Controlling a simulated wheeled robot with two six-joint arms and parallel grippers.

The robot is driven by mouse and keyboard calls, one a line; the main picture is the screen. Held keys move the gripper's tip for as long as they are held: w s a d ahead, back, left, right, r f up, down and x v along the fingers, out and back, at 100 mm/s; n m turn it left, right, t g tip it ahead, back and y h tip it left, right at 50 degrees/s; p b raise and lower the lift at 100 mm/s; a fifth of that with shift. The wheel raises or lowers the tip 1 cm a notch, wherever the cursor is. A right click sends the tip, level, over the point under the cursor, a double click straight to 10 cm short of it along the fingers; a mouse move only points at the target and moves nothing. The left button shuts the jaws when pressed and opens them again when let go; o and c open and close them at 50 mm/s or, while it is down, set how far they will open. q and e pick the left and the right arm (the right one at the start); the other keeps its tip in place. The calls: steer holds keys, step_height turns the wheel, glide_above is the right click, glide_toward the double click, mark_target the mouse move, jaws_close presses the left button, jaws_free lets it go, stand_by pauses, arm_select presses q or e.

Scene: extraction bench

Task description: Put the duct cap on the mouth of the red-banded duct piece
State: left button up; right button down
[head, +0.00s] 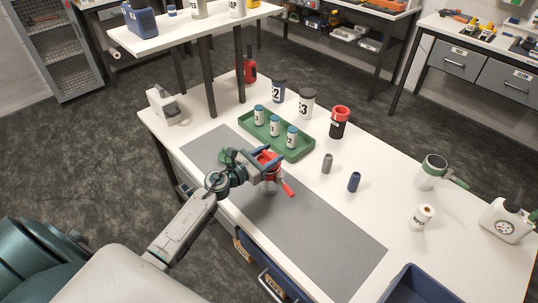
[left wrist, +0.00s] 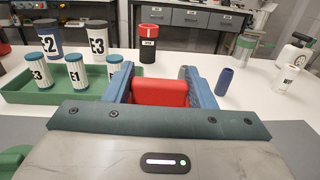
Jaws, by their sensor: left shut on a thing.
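My left gripper (head: 266,163) is over the grey mat, shut on a red piece (head: 287,188) with a red arm jutting toward the lower right. In the left wrist view the red piece (left wrist: 160,92) fills the space between the blue fingers. I cannot tell whether it is the duct cap or part of a duct piece, as the gripper hides much of it. A black cylinder with a red band at its top (head: 340,122) stands upright beyond the green tray, apart from the gripper. It also shows in the left wrist view (left wrist: 154,51). My right gripper is not in view.
A green tray (head: 303,153) holds several small labelled cylinders. Jars E2 (head: 278,92) and E3 (head: 306,104) stand behind it. A grey cylinder (head: 327,163) and a navy cylinder (head: 354,181) stand to the right. A blue bin (head: 412,285) is at the front right. The mat's front right is clear.

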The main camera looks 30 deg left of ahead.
arm_select(q)
steer(key=shift+f+b, duration=0.35)
steer(key=shift+f, duration=0.15)
steer(key=o, duration=1)
steer(key=shift+c, duration=0.2)
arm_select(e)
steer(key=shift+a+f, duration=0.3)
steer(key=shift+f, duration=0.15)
